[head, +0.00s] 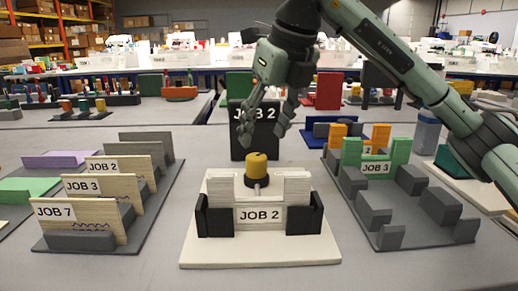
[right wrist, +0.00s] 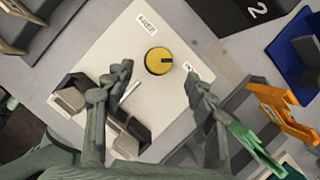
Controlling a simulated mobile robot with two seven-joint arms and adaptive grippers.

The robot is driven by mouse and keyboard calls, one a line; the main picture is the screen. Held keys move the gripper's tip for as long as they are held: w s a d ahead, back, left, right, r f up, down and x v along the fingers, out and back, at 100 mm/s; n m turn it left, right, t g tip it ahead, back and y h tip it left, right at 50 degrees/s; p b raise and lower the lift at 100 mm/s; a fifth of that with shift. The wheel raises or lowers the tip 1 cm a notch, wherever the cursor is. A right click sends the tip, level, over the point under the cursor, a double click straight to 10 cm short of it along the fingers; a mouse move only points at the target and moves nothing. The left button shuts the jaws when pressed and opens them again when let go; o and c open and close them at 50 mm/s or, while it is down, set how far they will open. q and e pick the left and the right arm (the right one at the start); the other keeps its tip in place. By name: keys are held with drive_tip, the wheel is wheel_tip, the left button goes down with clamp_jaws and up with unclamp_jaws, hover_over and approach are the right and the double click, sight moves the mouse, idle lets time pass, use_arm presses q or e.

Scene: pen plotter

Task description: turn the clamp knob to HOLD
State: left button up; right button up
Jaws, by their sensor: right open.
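The clamp knob (head: 257,165) is a yellow cylinder on a dark collar, behind the JOB 2 card (head: 259,214) on a white base plate (head: 260,254). In the right wrist view the yellow knob (right wrist: 156,58) has a dark pointer mark toward the right. A label above it (right wrist: 147,22) seems to read FREE; another label (right wrist: 189,68) lies to its right, its text unreadable. My right gripper (head: 264,134) is open above the knob, apart from it. In the right wrist view its fingertips (right wrist: 158,78) are spread either side, slightly below the knob. My left gripper is out of view.
A black JOB 2 board (head: 254,135) stands behind the knob. A grey rack with JOB 7, JOB 3 and JOB 2 cards (head: 82,219) is at left. A grey tray with a green JOB 3 holder (head: 376,168) is at right.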

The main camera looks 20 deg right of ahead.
drive_tip(key=shift+v, duration=2.4)
